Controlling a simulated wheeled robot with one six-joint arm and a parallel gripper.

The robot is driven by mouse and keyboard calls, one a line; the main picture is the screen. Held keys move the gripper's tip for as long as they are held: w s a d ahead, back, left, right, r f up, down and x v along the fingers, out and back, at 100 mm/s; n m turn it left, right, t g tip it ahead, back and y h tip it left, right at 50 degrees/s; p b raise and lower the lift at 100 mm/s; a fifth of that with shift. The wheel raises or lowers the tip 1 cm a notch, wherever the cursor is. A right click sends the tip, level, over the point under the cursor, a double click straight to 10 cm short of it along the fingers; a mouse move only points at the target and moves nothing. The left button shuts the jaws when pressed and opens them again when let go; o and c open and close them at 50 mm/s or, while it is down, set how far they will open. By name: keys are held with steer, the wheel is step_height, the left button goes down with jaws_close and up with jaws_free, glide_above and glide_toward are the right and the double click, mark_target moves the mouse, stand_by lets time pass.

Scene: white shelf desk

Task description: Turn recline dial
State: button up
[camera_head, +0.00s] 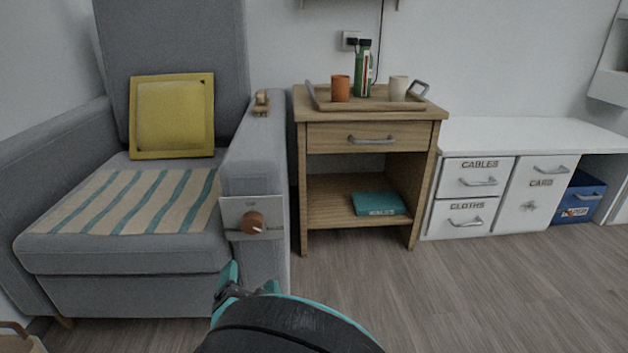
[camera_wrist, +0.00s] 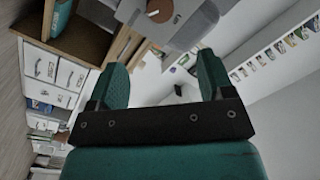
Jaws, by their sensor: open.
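The recline dial (camera_head: 252,222) is a round brown knob with a pale pointer mark, on a grey plate (camera_head: 236,211) at the front of the grey armchair's right armrest (camera_head: 255,148). Small lettering shows above the dial. My gripper (camera_head: 248,280) is in front of and below the dial in the head view, apart from it. In the wrist view the dial (camera_wrist: 160,10) is at the top edge, beyond my open, empty teal fingers (camera_wrist: 163,78). My arm hides part of the floor.
A wooden side table (camera_head: 370,133) stands right of the armchair, with a tray (camera_head: 365,102), an orange cup (camera_head: 340,88), a white mug (camera_head: 398,88) and a green bottle (camera_head: 363,70). White drawers (camera_head: 478,178) stand farther right. The floor (camera_head: 450,290) at right is clear.

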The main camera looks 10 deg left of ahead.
mark_target(253, 227)
steer(key=b+x, duration=0.4)
steer(key=x, duration=0.9)
steer(key=shift+f, duration=0.15)
steer(key=shift+w+a, duration=0.2)
steer(key=shift+w, duration=0.45)
steer(key=shift+c, duration=0.4)
steer(key=c, duration=0.8)
steer(key=shift+c, duration=0.2)
